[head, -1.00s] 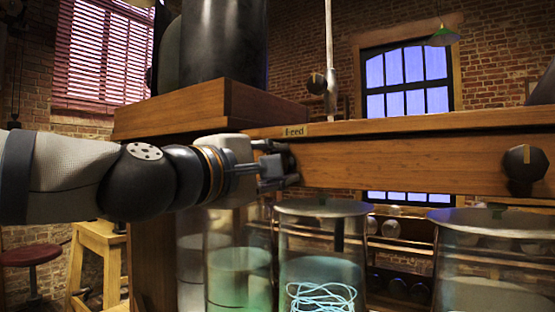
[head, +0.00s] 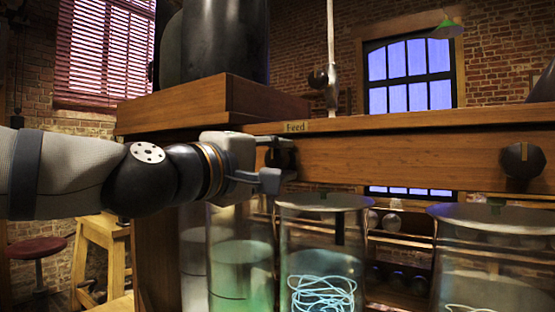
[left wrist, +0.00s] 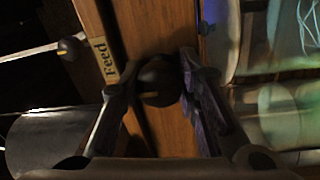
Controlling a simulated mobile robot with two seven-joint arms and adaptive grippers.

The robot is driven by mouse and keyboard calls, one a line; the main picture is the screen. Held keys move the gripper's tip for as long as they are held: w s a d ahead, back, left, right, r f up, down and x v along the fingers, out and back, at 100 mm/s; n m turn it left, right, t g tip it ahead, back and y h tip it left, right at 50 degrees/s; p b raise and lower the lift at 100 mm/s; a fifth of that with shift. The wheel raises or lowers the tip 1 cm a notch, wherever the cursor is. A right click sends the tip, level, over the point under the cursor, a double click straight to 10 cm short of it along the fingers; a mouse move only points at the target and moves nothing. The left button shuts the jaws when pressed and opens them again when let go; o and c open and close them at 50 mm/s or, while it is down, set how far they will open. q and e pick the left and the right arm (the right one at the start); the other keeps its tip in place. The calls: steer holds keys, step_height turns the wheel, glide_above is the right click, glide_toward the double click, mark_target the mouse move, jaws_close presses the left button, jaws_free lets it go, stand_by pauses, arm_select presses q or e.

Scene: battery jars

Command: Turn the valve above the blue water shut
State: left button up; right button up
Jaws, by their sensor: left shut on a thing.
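My left gripper (head: 272,168) is at the front of the wooden beam, below the "Feed" label (head: 296,127). Its fingers are shut on a dark round valve knob (left wrist: 158,82), which the left wrist view shows between them with a small yellow mark. In the head view the fingers partly hide this knob (head: 284,153). Below it stands a lidded glass jar (head: 322,255) with pale blue-teal water and a light blue coil. A jar with greenish water (head: 240,275) is to its left. My right gripper is not in view.
A second dark knob (head: 522,162) with a yellow mark sits on the beam at the right, above another lidded jar (head: 490,260). A thin metal rod (head: 331,60) rises behind the beam. A wooden box (head: 210,105) with a black cylinder stands above my left arm.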

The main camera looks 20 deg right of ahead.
arm_select(q)
steer(key=o, duration=1.2)
